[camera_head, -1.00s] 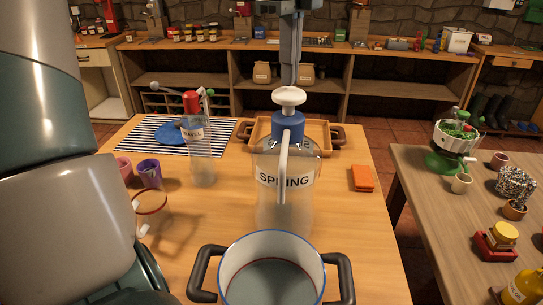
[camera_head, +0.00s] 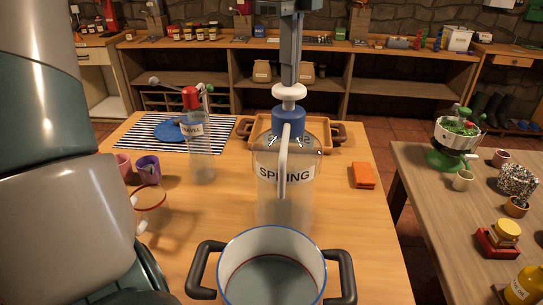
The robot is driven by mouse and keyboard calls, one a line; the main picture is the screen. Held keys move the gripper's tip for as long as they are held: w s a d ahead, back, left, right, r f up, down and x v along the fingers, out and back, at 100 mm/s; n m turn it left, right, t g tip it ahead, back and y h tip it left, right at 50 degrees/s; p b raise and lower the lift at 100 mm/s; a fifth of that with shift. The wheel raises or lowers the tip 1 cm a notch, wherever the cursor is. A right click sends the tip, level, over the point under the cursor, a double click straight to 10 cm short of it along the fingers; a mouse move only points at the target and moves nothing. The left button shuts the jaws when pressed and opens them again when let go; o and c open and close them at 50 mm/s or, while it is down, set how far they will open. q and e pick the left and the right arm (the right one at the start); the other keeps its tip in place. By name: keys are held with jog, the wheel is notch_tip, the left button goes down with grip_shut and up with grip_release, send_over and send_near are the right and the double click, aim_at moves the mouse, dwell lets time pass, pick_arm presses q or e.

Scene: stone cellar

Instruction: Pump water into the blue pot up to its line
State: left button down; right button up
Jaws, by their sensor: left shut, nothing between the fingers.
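The blue-rimmed white pot (camera_head: 230,254) with dark side handles stands at the front of the wooden table, cut off by the lower edge. A red line runs round its inner wall, close to the edge of a grey surface; I cannot tell whether that is water or the pot's floor. Behind it stands a clear bottle labelled SPRING (camera_head: 268,205), with a blue collar, a white pump knob (camera_head: 289,91) and a white spout hanging forward over the label. My left gripper (camera_head: 289,78) is shut and empty, pointing down at the knob, seemingly touching it. My right gripper is not in view.
A second pump bottle with a red top (camera_head: 200,160), purple cup (camera_head: 149,170), pink cup (camera_head: 122,163) and clear mug (camera_head: 151,200) stand left. A wooden tray (camera_head: 330,140) is behind the bottle; an orange block (camera_head: 362,175) lies right. The table's right front is clear.

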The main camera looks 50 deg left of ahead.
pick_arm(q)
jog(key=shift+f+b, duration=0.9)
jog(key=shift+f, duration=0.35)
jog(key=shift+r, duration=0.15)
jog(key=shift+r+p, duration=1.4)
jog(key=shift+r, duration=0.4)
jog(key=shift+f+b, duration=1.6)
jog(key=shift+f, duration=0.35)
jog(key=shift+r, duration=0.1)
jog(key=shift+r+p, duration=1.45)
jog(key=shift+r, duration=0.4)
jog(key=shift+r, duration=0.1)
